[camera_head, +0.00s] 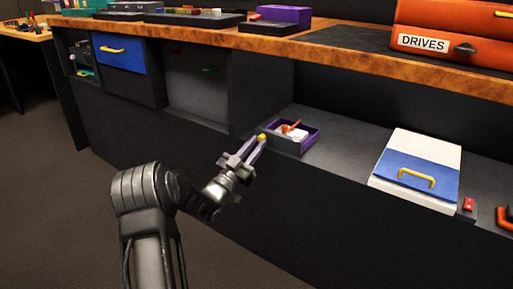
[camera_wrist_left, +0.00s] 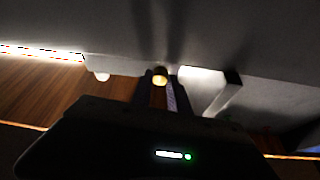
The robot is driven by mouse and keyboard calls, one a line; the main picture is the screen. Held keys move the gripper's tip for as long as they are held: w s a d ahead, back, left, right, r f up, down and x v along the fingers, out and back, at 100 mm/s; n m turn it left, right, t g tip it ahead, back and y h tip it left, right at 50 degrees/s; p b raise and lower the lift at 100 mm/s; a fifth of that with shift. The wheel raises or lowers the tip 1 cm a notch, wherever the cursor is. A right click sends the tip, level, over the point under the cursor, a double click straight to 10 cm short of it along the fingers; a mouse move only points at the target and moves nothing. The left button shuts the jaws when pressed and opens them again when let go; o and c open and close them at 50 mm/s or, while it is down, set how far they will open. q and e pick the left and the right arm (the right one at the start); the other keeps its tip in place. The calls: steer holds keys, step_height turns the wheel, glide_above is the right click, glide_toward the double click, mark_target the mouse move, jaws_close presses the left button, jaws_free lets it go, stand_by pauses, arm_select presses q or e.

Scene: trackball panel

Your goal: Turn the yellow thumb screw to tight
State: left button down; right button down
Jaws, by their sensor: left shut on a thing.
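The yellow thumb screw (camera_head: 262,137) shows as a small yellow spot at the tips of my left gripper (camera_head: 257,146), by the near left corner of a purple tray. In the left wrist view the yellow screw head (camera_wrist_left: 159,80) sits between the two fingers, which are shut on it (camera_wrist_left: 160,86). Its mount is mostly hidden, and I cannot tell how tight it is. My right gripper is not in view.
The purple-rimmed tray (camera_head: 311,138) holds an orange piece (camera_head: 290,127) and something white. A white and blue box (camera_head: 416,174) with a yellow handle lies on the shelf to the right. The wooden counter (camera_head: 345,61) overhangs above. The dark floor at left is clear.

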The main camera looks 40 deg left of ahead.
arm_select(q)
steer(key=m+h, duration=0.1)
steer(key=m, duration=0.2)
steer(key=m+g+h, duration=0.1)
steer(key=m+h, duration=0.1)
steer(key=m, duration=0.1)
steer(key=m+h, duration=0.1)
steer(key=m, duration=0.2)
steer(key=shift+a+r+g, duration=0.1)
steer(key=shift+a+g, duration=0.2)
steer(key=m+g+h, duration=0.1)
steer(key=m, duration=0.2)
steer(key=m+g+h, duration=0.1)
steer(key=m, duration=0.2)
steer(key=shift+a+r, duration=0.15)
steer(key=shift+m, duration=0.4)
steer(key=c, duration=1.3)
jaws_free()
steer(key=shift+o, duration=0.2)
